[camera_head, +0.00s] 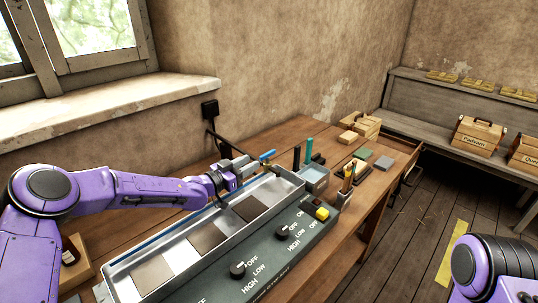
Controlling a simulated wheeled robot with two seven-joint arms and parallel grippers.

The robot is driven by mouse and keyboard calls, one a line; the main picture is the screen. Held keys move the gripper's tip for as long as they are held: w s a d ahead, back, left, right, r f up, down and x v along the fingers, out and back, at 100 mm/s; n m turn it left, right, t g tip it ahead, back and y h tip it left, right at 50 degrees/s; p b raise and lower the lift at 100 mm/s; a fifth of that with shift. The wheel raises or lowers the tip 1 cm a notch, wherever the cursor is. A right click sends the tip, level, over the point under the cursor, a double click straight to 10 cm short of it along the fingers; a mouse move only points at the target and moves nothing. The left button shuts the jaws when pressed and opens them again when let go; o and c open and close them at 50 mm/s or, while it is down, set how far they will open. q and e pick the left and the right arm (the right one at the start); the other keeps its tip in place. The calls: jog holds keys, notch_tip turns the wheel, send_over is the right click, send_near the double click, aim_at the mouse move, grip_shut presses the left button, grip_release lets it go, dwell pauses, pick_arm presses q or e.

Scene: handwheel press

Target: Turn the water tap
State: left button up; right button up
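The water tap (267,160) is a small brass fitting with a blue handle at the far end of a long metal trough (290,183). My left gripper (245,165) is grey and sits just left of the tap, above the trough's far left rim. Its fingers point toward the tap, but the picture is too small to tell whether they touch it or how far apart they are. My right gripper is out of view; only a purple part of my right arm shows at the lower right.
The trough holds several dark and light plates. A control panel with black knobs (238,269) and a yellow button (321,213) runs along its front. A clear container (315,179), a tool holder (343,198) and wooden blocks (362,125) stand beyond it. A wall socket (209,109) is behind.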

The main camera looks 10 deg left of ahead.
aim_at(267, 153)
pick_arm(q)
jog(key=p+x, duration=0.2)
jog(key=x, duration=0.7)
jog(key=shift+d+r, duration=0.1)
jog(key=shift+r, duration=0.05)
grip_shut()
